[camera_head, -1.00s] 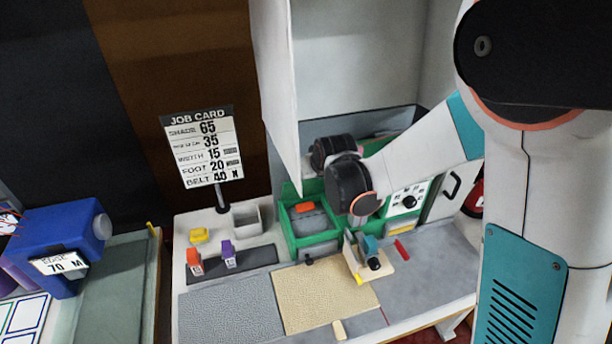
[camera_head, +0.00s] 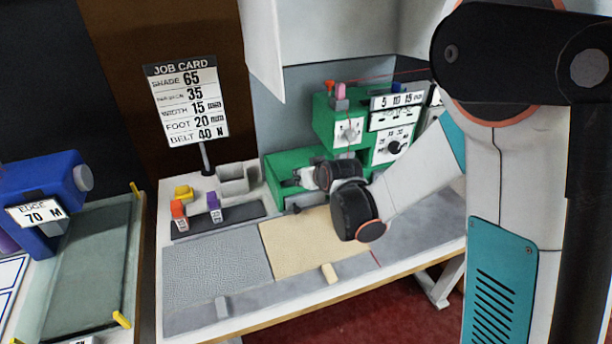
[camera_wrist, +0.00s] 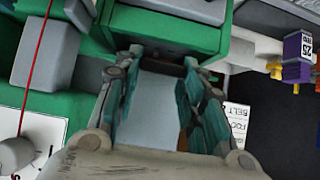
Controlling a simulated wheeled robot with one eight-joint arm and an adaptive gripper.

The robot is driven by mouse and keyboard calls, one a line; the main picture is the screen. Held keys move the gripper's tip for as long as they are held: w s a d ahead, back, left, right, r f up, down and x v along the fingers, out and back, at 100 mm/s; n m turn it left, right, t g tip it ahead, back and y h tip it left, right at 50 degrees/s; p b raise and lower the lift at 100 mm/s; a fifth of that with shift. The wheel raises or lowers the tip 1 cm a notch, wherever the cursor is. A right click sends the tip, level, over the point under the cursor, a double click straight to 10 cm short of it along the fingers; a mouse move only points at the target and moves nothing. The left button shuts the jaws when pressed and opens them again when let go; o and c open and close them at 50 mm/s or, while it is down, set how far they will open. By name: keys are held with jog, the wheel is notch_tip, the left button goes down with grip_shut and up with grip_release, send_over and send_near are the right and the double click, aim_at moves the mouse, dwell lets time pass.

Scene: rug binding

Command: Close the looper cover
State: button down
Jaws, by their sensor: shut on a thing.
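The green machine (camera_head: 338,122) stands at the back of the table. Its low green base (camera_head: 283,168) is partly hidden by my wrist in the head view. In the wrist view the looper cover (camera_wrist: 165,32) is a green panel across the top, with a dark edge or handle at the fingertips. My gripper (camera_wrist: 163,62) has its teal-padded fingers at this dark part and is shut on it, with a gap between the fingers. How far the cover stands open cannot be told.
Orange (camera_head: 178,212) and purple (camera_head: 213,205) tagged spools stand on a dark strip at left. A grey bin (camera_head: 233,180) and a yellow block (camera_head: 184,192) are behind them. Grey and beige mats cover the table front. The job card (camera_head: 190,100) stands at the back left.

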jog(key=shift+s+d+f+b, duration=0.1)
jog(key=shift+s+f+b, duration=0.15)
jog(key=shift+f, duration=0.4)
jog(key=shift+s+f+b, duration=0.1)
jog(key=shift+f+b, duration=0.25)
jog(key=shift+f, duration=0.3)
jog(key=c, duration=1)
grip_release()
jog(key=shift+r, duration=0.1)
jog(key=v, duration=1.2)
jog(key=shift+s, duration=0.1)
